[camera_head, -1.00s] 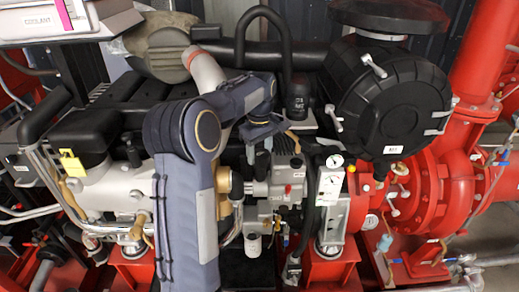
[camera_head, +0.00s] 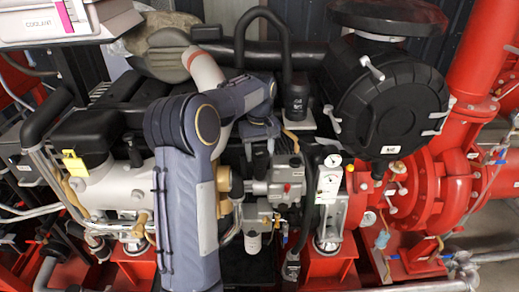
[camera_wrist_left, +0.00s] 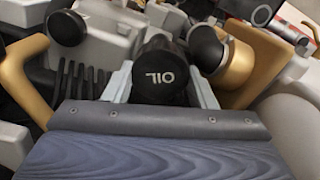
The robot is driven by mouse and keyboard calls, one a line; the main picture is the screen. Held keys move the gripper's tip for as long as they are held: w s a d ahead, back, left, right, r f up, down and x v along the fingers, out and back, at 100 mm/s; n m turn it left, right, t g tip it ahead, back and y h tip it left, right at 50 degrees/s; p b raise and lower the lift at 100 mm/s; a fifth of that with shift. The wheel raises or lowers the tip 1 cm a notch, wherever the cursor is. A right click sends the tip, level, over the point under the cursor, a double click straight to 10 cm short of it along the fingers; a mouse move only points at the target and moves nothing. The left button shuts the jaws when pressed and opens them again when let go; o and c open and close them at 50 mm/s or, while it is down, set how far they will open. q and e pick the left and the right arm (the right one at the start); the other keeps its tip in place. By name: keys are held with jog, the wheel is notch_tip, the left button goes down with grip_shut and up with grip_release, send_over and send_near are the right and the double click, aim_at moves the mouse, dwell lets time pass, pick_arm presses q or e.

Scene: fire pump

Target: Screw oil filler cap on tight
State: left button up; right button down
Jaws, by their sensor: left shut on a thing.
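The black oil filler cap (camera_wrist_left: 165,74), marked OIL, sits between the two grey fingers of my left gripper (camera_wrist_left: 163,88) in the left wrist view. The fingers bear on its two sides. In the head view my left gripper (camera_head: 259,154) points down at the middle of the engine, beside grey metal housings. The cap cannot be made out there. The filler neck under the cap is hidden, so I cannot tell how the cap's thread sits. My right gripper is in neither view.
Gold-coloured parts (camera_wrist_left: 240,65) crowd the fingers in the left wrist view.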

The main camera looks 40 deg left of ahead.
pick_arm(q)
jog(key=shift+r, duration=0.1)
jog(key=shift+r+m+p, duration=0.1)
jog(key=shift+m+p, duration=0.3)
jog(key=shift+m, duration=1.2)
jog(key=m, duration=0.3)
jog(key=shift+w+m, duration=0.1)
jog(key=shift+m, duration=0.2)
